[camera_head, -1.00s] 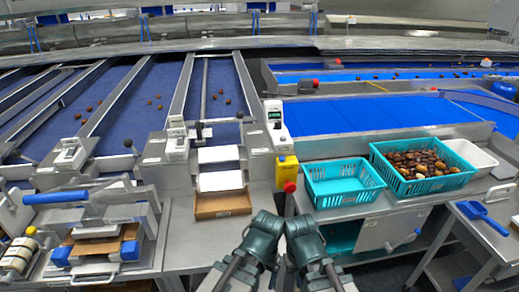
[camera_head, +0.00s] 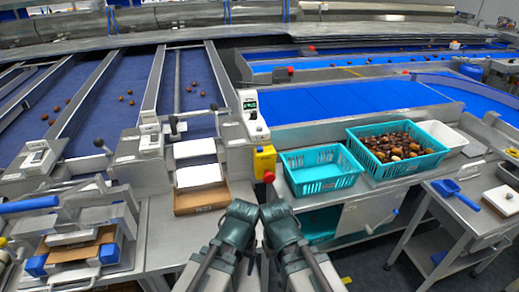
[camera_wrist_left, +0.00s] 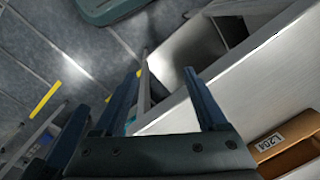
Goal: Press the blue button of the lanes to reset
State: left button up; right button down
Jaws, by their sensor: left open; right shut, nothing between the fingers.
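The nearest lane control box (camera_head: 252,115) stands at the end of the lanes, with a small green display and dark knobs. Two more white lane boxes stand further left, one at the middle lane (camera_head: 150,140) and one at the left (camera_head: 38,157). I cannot make out a blue button on any of them; they are too small. My left gripper (camera_wrist_left: 163,75) is open and empty in the left wrist view, over the floor beside the bench edge. In the head view only my dark green arm parts show at bottom centre; the fingers of both grippers cannot be seen there.
A cardboard tray (camera_head: 201,202) sits on the bench front. A yellow box with a red button (camera_head: 264,163) is right of it. An empty teal basket (camera_head: 320,187) and a date-filled basket (camera_head: 434,160) stand further right. A blue-handled press (camera_head: 30,204) is at left.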

pick_arm(q)
grip_shut()
dwell(1.4)
